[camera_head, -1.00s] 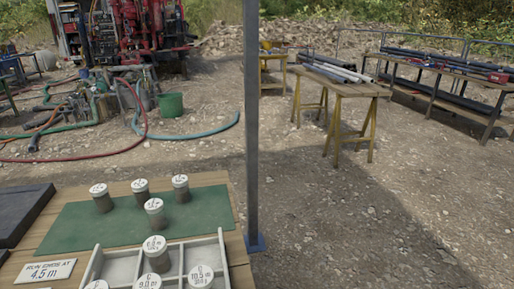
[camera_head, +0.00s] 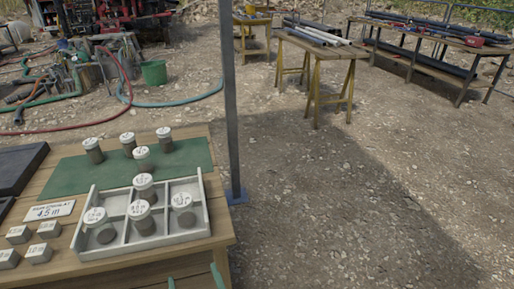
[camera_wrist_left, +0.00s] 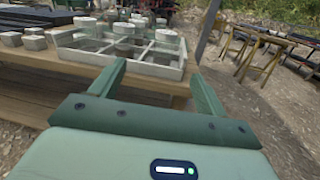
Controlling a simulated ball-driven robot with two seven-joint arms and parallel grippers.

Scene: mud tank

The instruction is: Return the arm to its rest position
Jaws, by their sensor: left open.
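My left gripper (camera_head: 194,281) shows only as two green fingertips at the bottom edge of the head view, off the table's front edge. In the left wrist view its fingers (camera_wrist_left: 158,72) are spread, with nothing between them. The table's front edge and the grey divided tray (camera_wrist_left: 172,70) lie beyond the fingertips. My right gripper is not in view.
The wooden table (camera_head: 205,248) carries the tray (camera_head: 166,241) with several white-capped jars, a green mat (camera_head: 70,180) with more jars, a sign (camera_head: 49,210) and small blocks (camera_head: 38,253). A post (camera_head: 231,110) stands at its right. Gravel on the right is open.

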